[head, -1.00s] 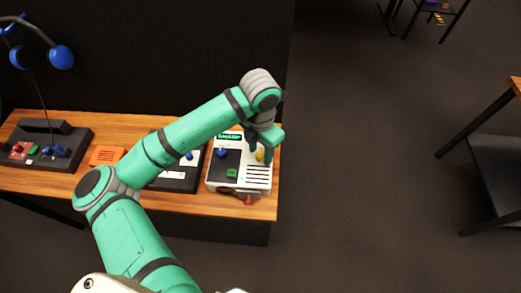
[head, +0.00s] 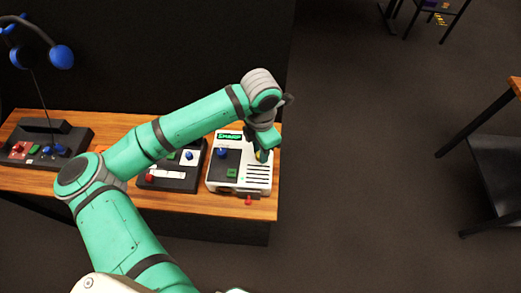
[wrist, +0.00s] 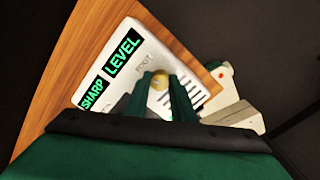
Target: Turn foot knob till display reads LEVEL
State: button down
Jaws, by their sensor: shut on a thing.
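The pale panel box (head: 258,180) stands at the right end of the wooden bench. In the wrist view two dark display windows with green letters show: one reads LEVEL (wrist: 123,53), the other reads SHARP (wrist: 91,95). The yellow knob (wrist: 160,83) sits on the panel beside the LEVEL window, with a faint printed label near it. My gripper (wrist: 158,86) is shut on the yellow knob, one green finger on each side. In the head view my gripper (head: 265,152) is over the panel's right part and mostly hides the knob.
A blue ball (head: 222,153) and a green button (head: 232,173) are on the panel. A red knob (head: 248,201) sticks out at its front edge. A dark control box (head: 170,181) stands to its left. Open floor lies right of the bench.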

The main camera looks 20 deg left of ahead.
jog(key=m, duration=0.3)
jog(key=shift+m, duration=2.4)
jog(key=shift+r, duration=0.1)
jog(key=c, duration=1.5)
grip_release()
notch_tip(320, 180, up, 11)
jog(key=shift+f, duration=0.15)
jog(key=shift+d, duration=0.15)
